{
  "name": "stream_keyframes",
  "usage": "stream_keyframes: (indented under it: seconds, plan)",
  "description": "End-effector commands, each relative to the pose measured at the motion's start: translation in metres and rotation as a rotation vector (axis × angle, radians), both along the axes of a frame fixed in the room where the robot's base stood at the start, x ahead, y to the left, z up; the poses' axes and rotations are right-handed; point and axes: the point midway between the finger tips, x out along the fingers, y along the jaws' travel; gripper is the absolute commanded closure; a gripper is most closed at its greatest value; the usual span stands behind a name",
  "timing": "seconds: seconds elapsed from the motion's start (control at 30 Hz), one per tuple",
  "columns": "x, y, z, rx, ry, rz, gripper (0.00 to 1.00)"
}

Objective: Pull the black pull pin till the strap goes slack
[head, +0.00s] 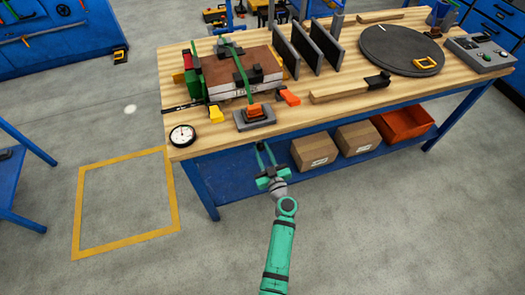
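A brown-topped sandwich panel (263,67) lies on the wooden bench. A green strap (239,68) runs across it, looking taut, to an orange buckle (255,110) on a grey block (243,121). I cannot clearly pick out the black pull pin. A thin dark piece (178,107) lies left of the panel, and a black handle-like block (378,79) sits at the end of a wooden bar. My gripper (265,148) is in front of the bench's front edge, below the buckle, fingers apart and empty, touching nothing I can see.
A yellow piece (215,114) and an orange piece (290,97) lie beside the block. A round gauge (182,134) is at the bench's left corner. Dark upright plates (309,45) and a grey disc (402,48) stand to the right. Boxes (314,150) sit on the lower shelf.

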Motion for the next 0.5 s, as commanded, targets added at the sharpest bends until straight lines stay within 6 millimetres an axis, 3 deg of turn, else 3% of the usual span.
stream_keyframes:
  seconds: [0.3,0.5]
  plan:
    - [-0.023,-0.007,-0.001,0.001,0.001,-0.001,1.00]
    - [-0.024,-0.008,-0.001,0.001,0.001,0.000,1.00]
